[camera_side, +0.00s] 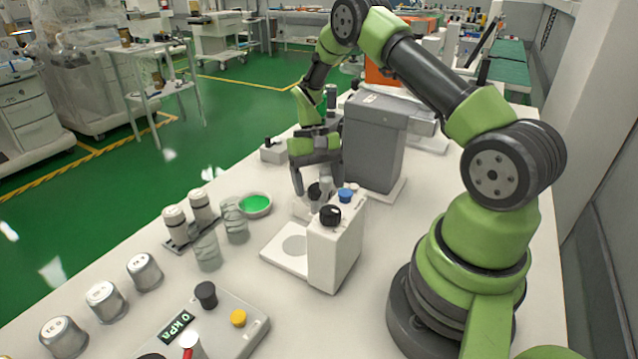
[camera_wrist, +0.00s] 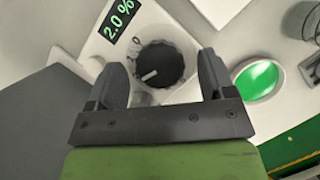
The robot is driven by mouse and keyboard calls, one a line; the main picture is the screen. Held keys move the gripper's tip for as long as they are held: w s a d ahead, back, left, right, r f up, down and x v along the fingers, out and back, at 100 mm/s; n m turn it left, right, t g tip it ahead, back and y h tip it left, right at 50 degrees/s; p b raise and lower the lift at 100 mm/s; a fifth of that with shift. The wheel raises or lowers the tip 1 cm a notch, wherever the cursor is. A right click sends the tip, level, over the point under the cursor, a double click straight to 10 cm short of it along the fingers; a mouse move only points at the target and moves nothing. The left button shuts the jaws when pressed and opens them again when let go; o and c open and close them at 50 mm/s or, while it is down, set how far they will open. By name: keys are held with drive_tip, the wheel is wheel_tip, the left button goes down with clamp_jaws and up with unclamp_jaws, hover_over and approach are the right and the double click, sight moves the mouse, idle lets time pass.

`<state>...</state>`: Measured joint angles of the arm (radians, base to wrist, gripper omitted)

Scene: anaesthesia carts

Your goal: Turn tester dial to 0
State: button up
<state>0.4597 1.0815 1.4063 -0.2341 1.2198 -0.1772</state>
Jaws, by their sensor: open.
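In the wrist view, a round black dial (camera_wrist: 160,65) with a ribbed rim sits on a pale panel. Its white pointer mark is toward the lower left, and a small display (camera_wrist: 122,18) beside it reads 2.0 %. My gripper (camera_wrist: 162,76) is open, one finger on each side of the dial in this view. I cannot tell whether either finger touches it. In the side view, my gripper (camera_side: 318,188) points down over this dial (camera_side: 314,191), which is partly hidden behind a white box.
The white box (camera_side: 335,250) with black and blue knobs stands close in front. A grey bin (camera_side: 372,150) is close at the right. A green-filled dish (camera_side: 256,205), jars and steel cups are to the left. A panel (camera_side: 240,325) reading 0 kPa is in front.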

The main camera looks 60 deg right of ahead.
drive_tip(key=shift+s+f, duration=0.1)
drive_tip(key=shift+f, duration=0.15)
drive_tip(key=c, duration=0.9)
